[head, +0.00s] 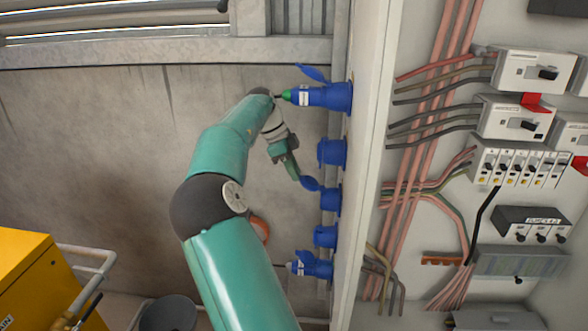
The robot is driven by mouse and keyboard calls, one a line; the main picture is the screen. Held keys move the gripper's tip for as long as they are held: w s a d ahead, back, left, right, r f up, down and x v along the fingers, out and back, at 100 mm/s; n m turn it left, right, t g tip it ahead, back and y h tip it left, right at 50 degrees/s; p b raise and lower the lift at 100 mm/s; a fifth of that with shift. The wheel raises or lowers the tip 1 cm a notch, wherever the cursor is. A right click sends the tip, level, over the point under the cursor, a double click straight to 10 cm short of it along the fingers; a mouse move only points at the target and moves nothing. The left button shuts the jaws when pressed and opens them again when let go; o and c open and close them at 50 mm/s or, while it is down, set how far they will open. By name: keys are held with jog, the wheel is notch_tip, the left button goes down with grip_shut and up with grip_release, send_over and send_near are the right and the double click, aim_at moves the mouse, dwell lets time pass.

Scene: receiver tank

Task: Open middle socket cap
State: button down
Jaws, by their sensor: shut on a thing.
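A column of blue sockets runs down the side of the white cabinet in the head view. The middle socket (328,199) has its blue cap (310,184) tilted out to the left, away from the socket body. My gripper (297,177) reaches in from the upper left, its fingertips at the outer edge of this cap. It is shut on the cap. The fingertips are small here, so the exact grip is hard to see.
Blue plugs sit in the top socket (335,97) and bottom socket (320,267). The second (333,153) and fourth (325,237) sockets look capped. The open cabinet (365,150) holds wires and breakers at right. A yellow box (30,275) stands lower left.

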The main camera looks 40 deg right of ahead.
notch_tip(320, 180, down, 6)
jog(key=w+a+g+h, duration=0.1)
jog(key=g+h, duration=0.4)
jog(key=g, duration=0.1)
jog(key=shift+w+a, duration=0.25)
jog(key=shift+w, duration=0.15)
jog(key=c, duration=1.3)
grip_release()
jog(key=v, duration=1.3)
jog(key=shift+w+a+r, duration=0.2)
jog(key=shift+w, duration=0.05)
